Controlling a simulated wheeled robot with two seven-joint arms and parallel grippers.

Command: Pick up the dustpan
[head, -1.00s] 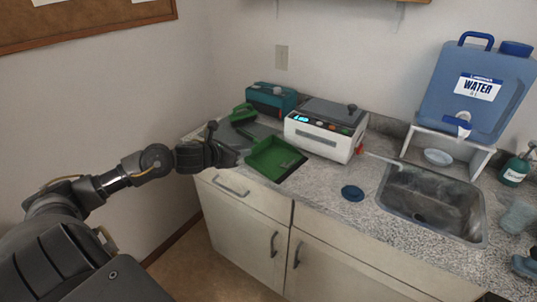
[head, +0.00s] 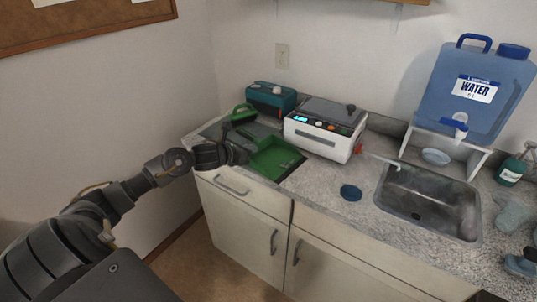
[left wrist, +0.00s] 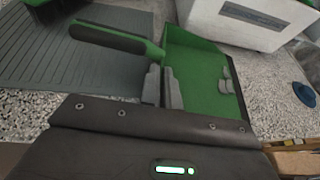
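The green dustpan (head: 277,160) lies on the left part of the counter, its pan toward the front edge. In the left wrist view its pan (left wrist: 204,58) shows at the centre right, and its handle with a dark grip (left wrist: 118,40) points left. My left gripper (head: 240,153) is at the pan's left side. My right gripper is not in view.
A grey ribbed mat (left wrist: 60,60) lies under the handle. Another green item (head: 242,112) is behind. A teal box (head: 271,97) and a white device (head: 322,135) stand at the back. A blue disc (head: 350,192) and a sink (head: 432,205) are to the right.

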